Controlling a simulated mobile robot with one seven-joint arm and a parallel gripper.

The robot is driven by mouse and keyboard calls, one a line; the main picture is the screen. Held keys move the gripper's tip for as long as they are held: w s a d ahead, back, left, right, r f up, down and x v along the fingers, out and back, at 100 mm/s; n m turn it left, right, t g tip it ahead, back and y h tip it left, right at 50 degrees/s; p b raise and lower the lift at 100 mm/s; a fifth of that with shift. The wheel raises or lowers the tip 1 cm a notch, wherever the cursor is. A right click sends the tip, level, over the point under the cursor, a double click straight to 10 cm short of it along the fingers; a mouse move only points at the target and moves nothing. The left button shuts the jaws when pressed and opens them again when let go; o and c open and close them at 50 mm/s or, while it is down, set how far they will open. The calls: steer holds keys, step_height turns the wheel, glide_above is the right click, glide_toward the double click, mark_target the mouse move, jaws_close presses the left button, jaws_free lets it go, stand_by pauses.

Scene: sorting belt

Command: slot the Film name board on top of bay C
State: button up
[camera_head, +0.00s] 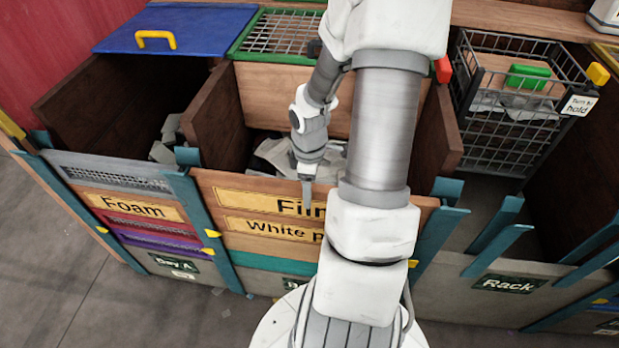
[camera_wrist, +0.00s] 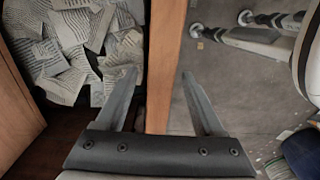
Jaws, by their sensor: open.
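The Film name board (camera_head: 230,190) is a wooden plank with a yellow label. It sits at the top of the middle bay's front, above the White p… board (camera_head: 275,245), between teal posts. My arm covers its right part and label end. My gripper (camera_head: 307,186) is at the Film board's top edge. In the wrist view my open gripper (camera_wrist: 160,90) has its fingers on either side of the wooden edge (camera_wrist: 165,60), one on the bay side and one on the outer side. No bay C sign is readable; the middle bay's sign (camera_head: 293,284) is mostly hidden.
The left bay has a Foam board (camera_head: 135,207) and a Bay A sign (camera_head: 172,263); a blue lid (camera_head: 180,30) lies behind it. Paper scraps (camera_wrist: 75,55) fill the middle bay. At right are a wire basket (camera_head: 510,125) and a Rack sign (camera_head: 508,285) below teal posts.

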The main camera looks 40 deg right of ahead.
steer(key=shift+f+b, duration=0.5)
steer(key=shift+f, duration=1.4)
jaws_close()
steer(key=c, duration=0.6)
jaws_free()
jaws_close()
